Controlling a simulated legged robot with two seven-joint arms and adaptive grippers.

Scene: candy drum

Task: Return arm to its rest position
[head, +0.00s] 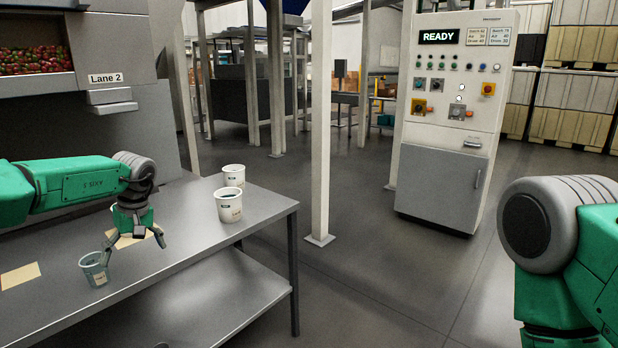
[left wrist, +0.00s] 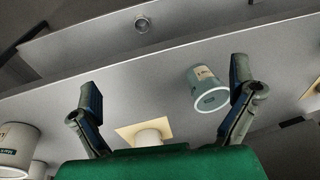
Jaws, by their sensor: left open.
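My left gripper (head: 133,247) is open above the grey metal table in the head view, with its fingers pointing down. A small blue-grey cup (head: 95,270) with a label stands near the table's front edge, beside one fingertip. In the left wrist view, my left gripper (left wrist: 165,95) has its fingers wide apart, and the cup (left wrist: 211,92) shows just inside the right finger. I cannot tell whether they touch. The gripper holds nothing. My right arm shows at the right edge of the head view; its gripper is out of view.
Two white buckets (head: 229,206) (head: 233,176) stand on the table (head: 190,230) to the right of my left gripper. Tan mats (head: 20,275) (left wrist: 128,132) lie on it. A white control cabinet (head: 450,120) reading READY stands beyond a white post (head: 320,130). Open floor lies between.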

